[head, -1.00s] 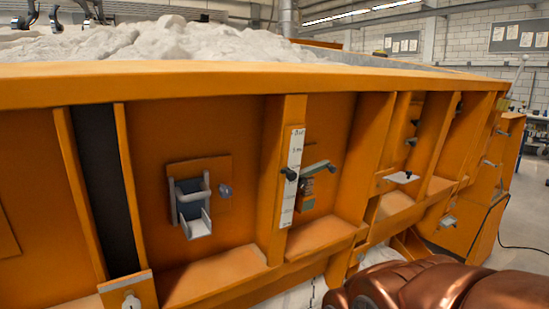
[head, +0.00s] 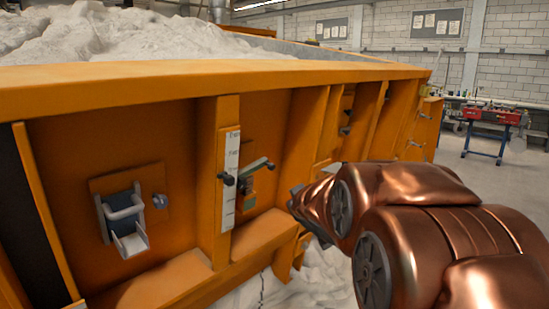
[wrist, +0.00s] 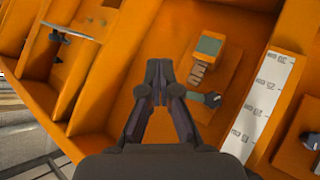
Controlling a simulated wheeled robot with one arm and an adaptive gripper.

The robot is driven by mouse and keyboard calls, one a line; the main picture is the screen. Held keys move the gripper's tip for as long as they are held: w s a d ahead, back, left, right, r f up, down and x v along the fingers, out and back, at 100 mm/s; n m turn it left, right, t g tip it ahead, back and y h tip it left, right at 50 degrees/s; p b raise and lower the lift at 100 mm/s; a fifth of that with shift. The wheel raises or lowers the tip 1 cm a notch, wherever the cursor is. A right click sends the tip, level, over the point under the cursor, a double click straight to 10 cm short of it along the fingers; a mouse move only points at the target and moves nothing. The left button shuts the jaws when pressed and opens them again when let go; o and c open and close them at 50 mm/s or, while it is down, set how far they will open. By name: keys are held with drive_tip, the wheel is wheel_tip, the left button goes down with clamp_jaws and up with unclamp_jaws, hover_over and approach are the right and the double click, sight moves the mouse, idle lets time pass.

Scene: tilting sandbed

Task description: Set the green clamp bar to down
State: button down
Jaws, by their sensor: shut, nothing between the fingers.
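A grey-green bar (head: 257,163), which I take to be the clamp bar, sits on the orange side panel just right of the white scale strip (head: 232,180). It slants up to the right in the head view. In the wrist view part of the bar (wrist: 208,99) shows beside my gripper (wrist: 158,70), the rest hidden behind a finger. A small green-faced block (wrist: 208,45) is mounted close to it. My gripper is shut and empty, its tips in front of the panel; contact with the bar cannot be told. The head view does not show the fingertips clearly.
A grey bracket with a handle (head: 125,212) is on the panel to the left. Orange ribs and ledges (head: 180,280) frame the panel. A flat grey plate (wrist: 70,32) sticks out beyond a rib.

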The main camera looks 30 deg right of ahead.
sight(253, 172)
drive_tip(key=w+d+r+n+t+y+p, duration=0.1)
drive_tip(key=w+r+n+t+y, duration=0.15)
drive_tip(key=r+y, duration=0.2)
drive_tip(key=w+d+r+n+t+y+p, duration=0.1)
drive_tip(key=w+r+n+t+y, duration=0.1)
drive_tip(key=r+n+t+y, duration=0.3)
drive_tip(key=w+f+g+h+p, duration=0.1)
drive_tip(key=w+f+h+p, duration=0.1)
drive_tip(key=w, duration=0.8)
drive_tip(key=shift+w+d+f+m+p, duration=0.2)
drive_tip(key=shift+d+f+m+p, duration=0.1)
drive_tip(key=shift+f+m, duration=0.1)
drive_tip(key=shift+w+g+p, duration=0.1)
drive_tip(key=shift+g+p, duration=0.15)
drive_tip(key=shift+p, duration=0.6)
